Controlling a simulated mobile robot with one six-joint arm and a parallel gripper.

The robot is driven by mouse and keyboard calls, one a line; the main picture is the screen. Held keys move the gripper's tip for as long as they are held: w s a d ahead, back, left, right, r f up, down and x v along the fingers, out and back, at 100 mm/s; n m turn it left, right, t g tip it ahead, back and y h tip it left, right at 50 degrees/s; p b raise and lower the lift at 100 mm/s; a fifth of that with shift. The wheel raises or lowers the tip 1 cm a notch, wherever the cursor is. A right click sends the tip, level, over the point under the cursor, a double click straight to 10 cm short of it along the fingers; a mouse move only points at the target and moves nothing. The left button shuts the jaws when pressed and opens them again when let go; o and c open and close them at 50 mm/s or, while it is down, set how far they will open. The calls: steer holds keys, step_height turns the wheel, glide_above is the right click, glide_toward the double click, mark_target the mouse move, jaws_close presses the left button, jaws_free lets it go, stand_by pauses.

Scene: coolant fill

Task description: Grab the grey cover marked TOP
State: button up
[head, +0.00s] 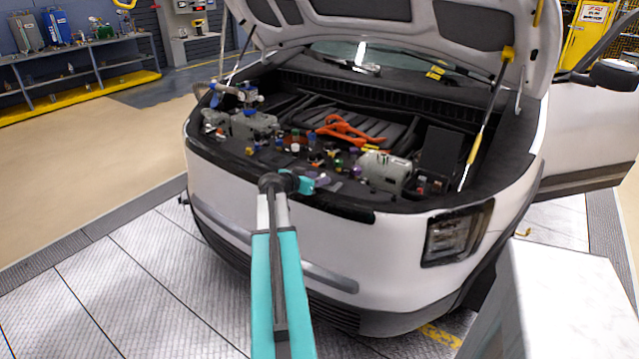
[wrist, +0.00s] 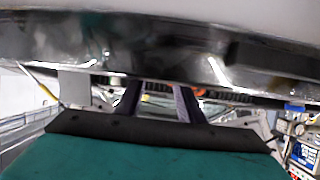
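The engine bay of the white car holds two light grey blocky parts, one at the right (head: 386,170) and one at the left (head: 254,124). I cannot read the word TOP on either, so I cannot tell which is the cover. My gripper is at the end of the teal arm, low over the bay's front edge in the head view, where its fingers cannot be made out. In the wrist view my gripper (wrist: 158,101) shows two dark fingers apart, with nothing seen held between them. The grey cover cannot be made out in the wrist view.
The raised hood (head: 400,35) is above the bay, with a yellow-topped strut (head: 478,130) at the right. An orange part (head: 348,131) and many small coloured pieces crowd the bay. The dark front edge (head: 260,175) borders it. The floor at the left is clear.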

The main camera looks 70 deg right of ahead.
stand_by(0.4)
jaws_close()
steer(key=shift+r, duration=0.1)
steer(key=shift+r+b, duration=0.6)
steer(key=shift+r, duration=1.1)
steer(key=s+a+b, duration=0.1)
steer(key=a, duration=0.2)
steer(key=s+a+b, duration=0.1)
steer(key=s+a, duration=0.1)
steer(key=a, duration=0.1)
steer(key=s+a+b, duration=0.1)
steer(key=s+a, duration=0.1)
steer(key=a, duration=0.1)
steer(key=shift+s+a+r, duration=0.25)
steer(key=shift+a, duration=0.15)
steer(key=a+b, duration=0.1)
steer(key=s+b, duration=0.1)
steer(key=b, duration=0.1)
steer(key=shift+a+r, duration=0.1)
steer(key=shift+a, duration=0.3)
steer(key=shift+b, duration=1.1)
steer(key=a+b, duration=0.1)
steer(key=b, duration=0.4)
steer(key=shift+s+r+b, duration=0.1)
steer(key=shift+s+b, duration=0.2)
steer(key=shift+b, duration=0.1)
